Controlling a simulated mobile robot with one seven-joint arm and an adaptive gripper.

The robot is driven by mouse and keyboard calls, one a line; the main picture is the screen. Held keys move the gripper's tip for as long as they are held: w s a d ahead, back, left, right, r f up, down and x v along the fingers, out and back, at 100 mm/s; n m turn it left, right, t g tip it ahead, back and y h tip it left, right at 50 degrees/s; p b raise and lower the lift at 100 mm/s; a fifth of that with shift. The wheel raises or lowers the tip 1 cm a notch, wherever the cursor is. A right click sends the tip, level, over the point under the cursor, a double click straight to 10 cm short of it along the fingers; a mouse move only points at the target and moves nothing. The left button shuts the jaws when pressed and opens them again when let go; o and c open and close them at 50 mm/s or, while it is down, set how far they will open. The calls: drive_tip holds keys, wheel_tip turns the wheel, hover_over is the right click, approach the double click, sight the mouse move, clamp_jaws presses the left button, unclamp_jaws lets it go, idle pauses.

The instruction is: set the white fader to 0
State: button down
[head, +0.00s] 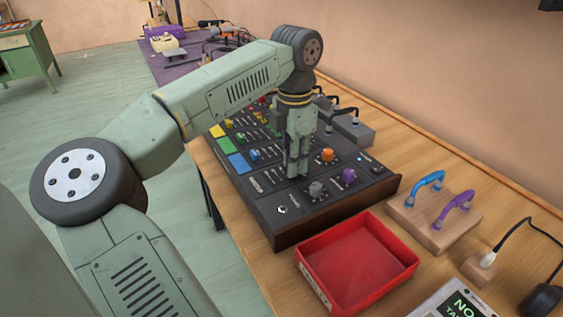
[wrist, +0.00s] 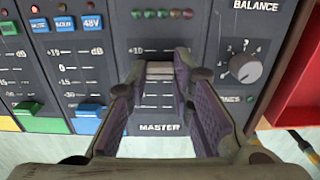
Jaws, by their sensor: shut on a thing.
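The white fader (wrist: 160,70) is a pale cap in the MASTER slot of the dark mixing console (head: 283,237). In the wrist view it sits in the upper part of its scale, a little below the +10 mark. My gripper (wrist: 159,74) is shut on the cap, one finger on each side. The fingers hide most of the scale marks, so I cannot read the exact value. In the head view my gripper (head: 298,172) points down at the console's near part, and the fader is hidden there.
A grey BALANCE knob (wrist: 245,68) is close right of my fingers. Green (wrist: 27,108) and blue (wrist: 90,110) faders sit to the left. Orange (head: 328,155) and purple (head: 348,175) knobs stand nearby. A red tray (head: 310,285) lies beside the console.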

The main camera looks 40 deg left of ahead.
drive_tip(key=c, duration=1.4)
unclamp_jaws()
drive_tip(key=shift+r, duration=0.1)
wheel_tip(320, 180, up, 7)
drive_tip(key=shift+r, duration=0.15)
